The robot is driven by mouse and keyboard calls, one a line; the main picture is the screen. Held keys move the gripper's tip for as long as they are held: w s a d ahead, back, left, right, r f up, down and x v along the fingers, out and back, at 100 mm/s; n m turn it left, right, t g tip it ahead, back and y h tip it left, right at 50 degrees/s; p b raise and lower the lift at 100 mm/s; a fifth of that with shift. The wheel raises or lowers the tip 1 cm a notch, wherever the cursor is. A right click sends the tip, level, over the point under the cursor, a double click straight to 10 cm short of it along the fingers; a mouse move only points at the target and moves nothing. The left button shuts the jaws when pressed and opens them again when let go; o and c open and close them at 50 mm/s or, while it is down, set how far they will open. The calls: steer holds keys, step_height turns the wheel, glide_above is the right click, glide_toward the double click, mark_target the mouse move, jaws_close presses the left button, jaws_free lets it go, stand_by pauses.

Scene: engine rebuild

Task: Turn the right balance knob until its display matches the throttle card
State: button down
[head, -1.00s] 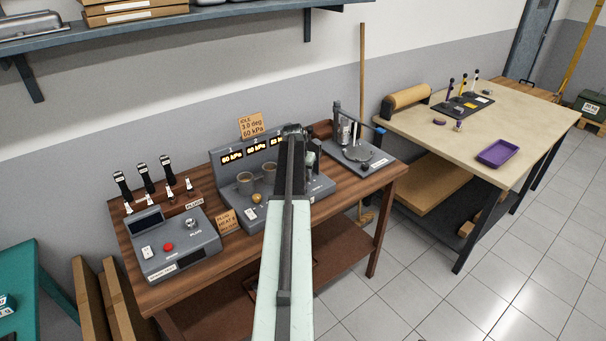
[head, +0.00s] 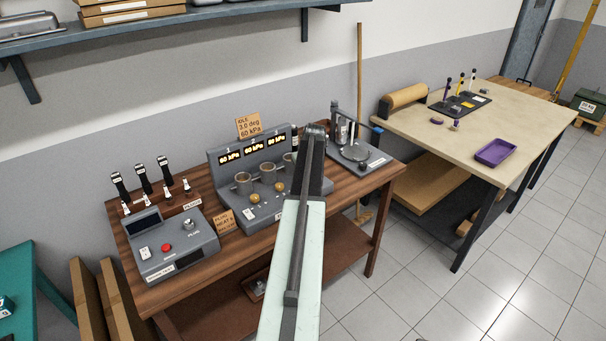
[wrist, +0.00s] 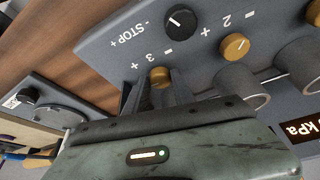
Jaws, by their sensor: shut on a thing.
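The balance panel (head: 238,215) stands on the wooden bench. The right balance knob (wrist: 160,76), brass and beside the mark 3, sits between the fingertips of my gripper (wrist: 161,84) in the wrist view. The jaws are shut on it. In the head view my arm hides this knob and the gripper tips. The right display (head: 278,138) seems to read 60 kPa, though its digits are small. The middle display (head: 253,146) and left display (head: 229,157) also seem to read 60 kPa. The throttle card (head: 249,125) behind them reads IDLE, 3.0 deg, 60 kPa.
The middle knob (wrist: 235,46) and the black STOP knob (wrist: 180,21) are close to my gripper. A plug tester (head: 170,245) stands left of the panel and a dial stand (head: 355,155) right of it. The bench's front strip is mostly clear.

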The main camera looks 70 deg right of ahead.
steer(key=shift+w+n, duration=0.15)
steer(key=shift+n, duration=0.15)
stand_by(0.4)
steer(key=c, duration=1.1)
jaws_free()
steer(key=shift+o, duration=0.2)
steer(key=p+v, duration=0.7)
steer(key=shift+r, duration=0.4)
